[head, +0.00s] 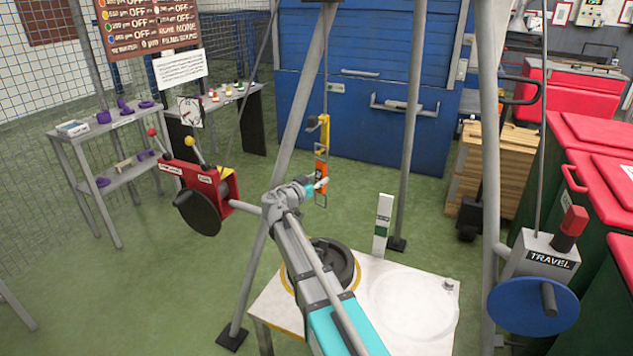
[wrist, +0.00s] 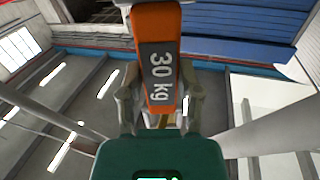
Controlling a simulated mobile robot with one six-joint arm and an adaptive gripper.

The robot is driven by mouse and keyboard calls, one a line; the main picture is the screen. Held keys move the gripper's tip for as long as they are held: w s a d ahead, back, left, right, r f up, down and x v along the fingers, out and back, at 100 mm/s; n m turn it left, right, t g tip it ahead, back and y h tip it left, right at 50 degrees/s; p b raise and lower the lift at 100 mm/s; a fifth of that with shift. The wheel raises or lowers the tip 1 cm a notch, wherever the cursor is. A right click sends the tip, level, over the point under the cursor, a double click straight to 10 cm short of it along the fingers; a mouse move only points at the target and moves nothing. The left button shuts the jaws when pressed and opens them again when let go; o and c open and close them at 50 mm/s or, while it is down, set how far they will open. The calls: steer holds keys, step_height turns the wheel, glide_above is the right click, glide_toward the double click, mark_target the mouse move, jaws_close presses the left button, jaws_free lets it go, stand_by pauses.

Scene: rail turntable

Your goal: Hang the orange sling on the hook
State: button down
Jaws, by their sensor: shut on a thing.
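The orange sling (head: 322,171) hangs upright in the head view, with a pale metal link at each end. In the wrist view the sling (wrist: 153,25) carries a grey "30 kg" label. My gripper (head: 317,188) is shut on the sling; its fingers flank the label's lower part in the wrist view (wrist: 156,105). The yellow hook block (head: 324,126) hangs on a cable just above the sling. The sling's upper link overlaps the block's lower end in the head view; I cannot tell whether it is on the hook.
A white table (head: 276,306) below bears a dark round weight (head: 335,262). A white post with a green band (head: 384,225) stands behind it. Grey frame legs (head: 408,150) surround the hook. A red lever box (head: 200,178) is left, a blue TRAVEL handwheel (head: 530,305) right.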

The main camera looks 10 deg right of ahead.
steer(key=shift+w+d+f, duration=0.1)
steer(key=shift+f, duration=0.1)
stand_by(0.6)
steer(key=shift+c, duration=1)
jaws_free()
steer(key=v, duration=1.2)
